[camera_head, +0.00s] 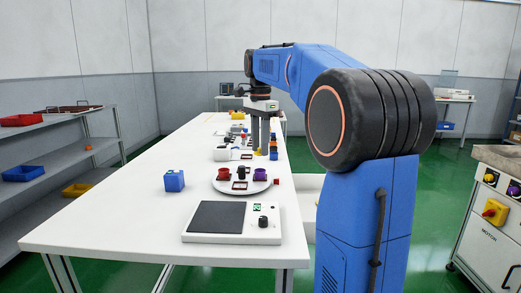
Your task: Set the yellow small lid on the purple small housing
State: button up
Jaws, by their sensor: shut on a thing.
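My gripper (262,148) points down over the far part of the white table, its two grey fingers side by side. A small yellow piece (259,153), which looks like the yellow small lid, shows at the fingertips; the fingers hide much of it. A small purple housing (260,174) stands on a round white plate nearer to me, at the plate's right side. The gripper is beyond this housing in the view and apart from it.
The plate (223,187) also bears a dark red part (225,184) and a framed piece (240,185). A blue block (174,181) stands to its left, and a white device with a dark pad (216,217) in front. Several small parts crowd the far table. The table's left front is clear.

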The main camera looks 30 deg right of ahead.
jog(key=shift+f, duration=0.1)
jog(key=shift+f, duration=2.4)
jog(key=shift+f, duration=0.4)
dwell(0.4)
jog(key=o, duration=1.1)
jog(key=shift+r, duration=0.1)
notch_tip(320, 180, up, 17)
jog(key=shift+r, duration=0.1)
jog(key=shift+s, duration=0.1)
dwell(0.3)
